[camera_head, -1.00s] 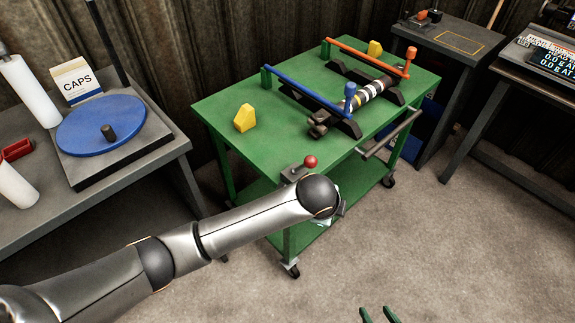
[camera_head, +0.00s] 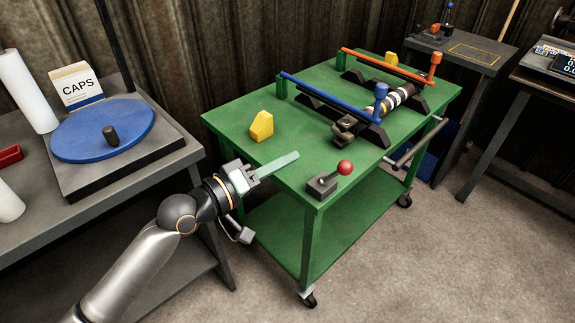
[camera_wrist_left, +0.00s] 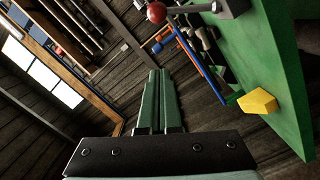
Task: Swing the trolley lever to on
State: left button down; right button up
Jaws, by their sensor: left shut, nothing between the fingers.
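The green trolley (camera_head: 222,113) stands in the middle of the head view. Its lever, a dark base with a short arm and a red ball knob (camera_head: 345,168), sits at the trolley's near corner, the knob leaning to the right. The red knob (camera_wrist_left: 156,12) also shows at the top of the left wrist view. My left gripper (camera_head: 297,155) is shut and empty, its pale green fingers over the trolley's left edge, to the left of the lever and apart from it. The shut fingers (camera_wrist_left: 159,75) point away in the left wrist view. My right gripper is out of view.
On the trolley are a yellow block (camera_head: 261,126), a blue bar (camera_head: 330,98), an orange bar (camera_head: 385,64) and a dark shaft on black supports. A grey table with a blue disc (camera_head: 80,140) stands left. Open floor lies at front right.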

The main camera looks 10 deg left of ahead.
aim_at(338, 166)
pick_arm(q)
jog(key=w+d+f, duration=0.2)
jog(key=w+d, duration=0.2)
jog(key=d, duration=0.3)
jog(key=shift+d+f+b, duration=0.3)
jog(key=shift+d+b, duration=0.05)
jog(key=shift+d, duration=0.05)
jog(key=shift+w, duration=0.1)
jog(key=shift+s+d+f+m+p, duration=0.45)
jog(key=shift+d+f+m+p, duration=0.05)
jog(key=shift+d+p, duration=0.15)
